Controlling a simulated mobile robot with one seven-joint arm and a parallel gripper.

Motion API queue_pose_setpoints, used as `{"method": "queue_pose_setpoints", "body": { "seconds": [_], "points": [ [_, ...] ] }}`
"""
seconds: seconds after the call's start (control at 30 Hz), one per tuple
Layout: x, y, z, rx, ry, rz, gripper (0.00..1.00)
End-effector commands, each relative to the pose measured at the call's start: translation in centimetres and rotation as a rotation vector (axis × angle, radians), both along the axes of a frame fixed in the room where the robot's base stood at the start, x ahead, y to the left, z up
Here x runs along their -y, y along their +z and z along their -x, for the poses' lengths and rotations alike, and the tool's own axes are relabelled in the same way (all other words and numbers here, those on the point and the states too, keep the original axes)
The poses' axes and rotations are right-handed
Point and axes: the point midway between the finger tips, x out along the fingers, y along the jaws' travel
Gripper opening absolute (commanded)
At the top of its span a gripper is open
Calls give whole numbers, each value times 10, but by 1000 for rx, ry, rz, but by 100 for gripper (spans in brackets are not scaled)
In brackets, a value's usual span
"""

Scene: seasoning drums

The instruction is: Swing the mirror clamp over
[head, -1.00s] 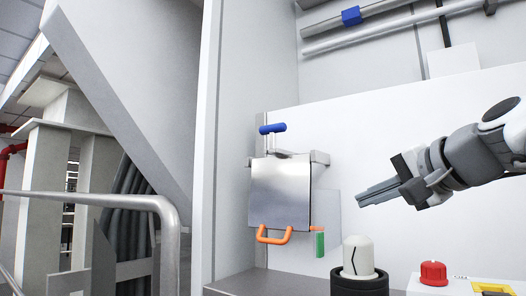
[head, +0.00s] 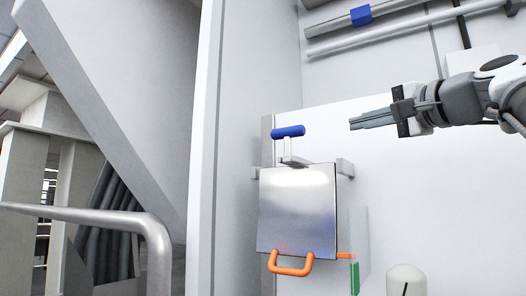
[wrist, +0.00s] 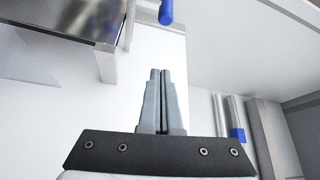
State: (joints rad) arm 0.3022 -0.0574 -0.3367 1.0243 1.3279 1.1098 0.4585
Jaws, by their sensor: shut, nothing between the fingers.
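The mirror-like metal plate (head: 297,210) hangs on the white wall panel, with an orange handle (head: 290,268) at its lower edge. Above it a clamp with a blue grip (head: 289,131) stands on a short pale stem (head: 287,148). The grip lies crosswise. My gripper (head: 352,123) is to the right of the blue grip, at about its height in the head view, apart from it. Its fingers are together and empty. In the wrist view the closed fingers (wrist: 160,73) point towards the blue grip (wrist: 166,12), with the plate (wrist: 75,14) at upper left.
A grey bracket (head: 345,168) sticks out at the plate's upper right. A green strip (head: 355,277) and a white knob (head: 406,280) are lower right. A metal railing (head: 120,222) stands at left. Pipes with a blue collar (head: 361,15) run above.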

Motion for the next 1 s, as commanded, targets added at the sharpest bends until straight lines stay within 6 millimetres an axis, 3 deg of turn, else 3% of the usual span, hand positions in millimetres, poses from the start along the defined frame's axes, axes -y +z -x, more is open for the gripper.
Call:
{"method": "queue_pose_setpoints", "body": {
  "seconds": [0.67, 1.0],
  "points": [
    [-2, 5, -4, 7, 2, -4, 0],
    [-27, 13, -59, 5, 5, -4, 0]
  ]
}}
